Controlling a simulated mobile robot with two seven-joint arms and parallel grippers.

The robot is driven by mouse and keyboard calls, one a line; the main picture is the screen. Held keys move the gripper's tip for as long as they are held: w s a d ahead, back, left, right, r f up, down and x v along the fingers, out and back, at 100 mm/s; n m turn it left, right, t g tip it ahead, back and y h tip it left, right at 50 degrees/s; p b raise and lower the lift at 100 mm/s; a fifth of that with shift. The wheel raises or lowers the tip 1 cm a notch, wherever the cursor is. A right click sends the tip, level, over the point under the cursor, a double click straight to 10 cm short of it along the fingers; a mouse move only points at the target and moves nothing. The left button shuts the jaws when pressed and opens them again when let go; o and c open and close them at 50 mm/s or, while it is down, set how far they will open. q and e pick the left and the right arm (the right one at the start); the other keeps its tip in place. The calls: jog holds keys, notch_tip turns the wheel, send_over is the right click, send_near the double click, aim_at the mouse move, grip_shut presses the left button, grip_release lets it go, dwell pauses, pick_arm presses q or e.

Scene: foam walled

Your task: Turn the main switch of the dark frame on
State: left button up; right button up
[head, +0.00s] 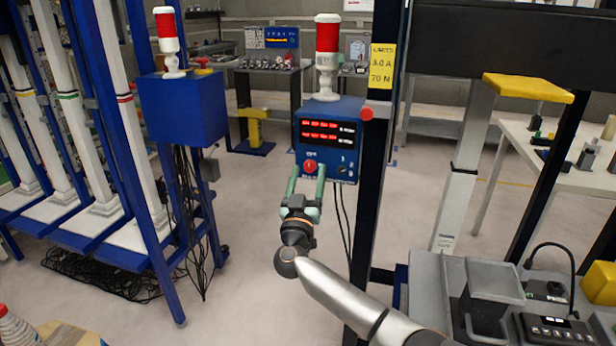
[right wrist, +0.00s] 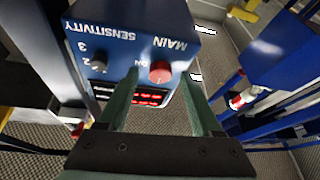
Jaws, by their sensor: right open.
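The main switch is a red round knob (head: 310,166) at the lower left of the blue control box (head: 353,112) on the dark frame (head: 375,190). My right gripper (head: 307,178) is open, its two green fingers pointing at the box with the knob between their tips. In the right wrist view the red knob (right wrist: 160,71) shows under the word MAIN, with ON printed beside it. The open fingers (right wrist: 158,82) lie either side of it in the picture; I cannot tell whether they touch it. My left gripper is not in view.
A smaller sensitivity knob (right wrist: 98,63) sits beside the main switch. A red and white beacon (head: 327,60) stands on the box, and a red button (head: 366,113) is on the dark post. Blue racks (head: 185,105) stand left. Open floor (head: 255,225) lies between.

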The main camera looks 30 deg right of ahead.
jog(key=shift+w+d+r, duration=0.1)
jog(key=shift+w, duration=0.05)
jog(key=shift+c, duration=0.2)
grip_shut()
dwell(0.3)
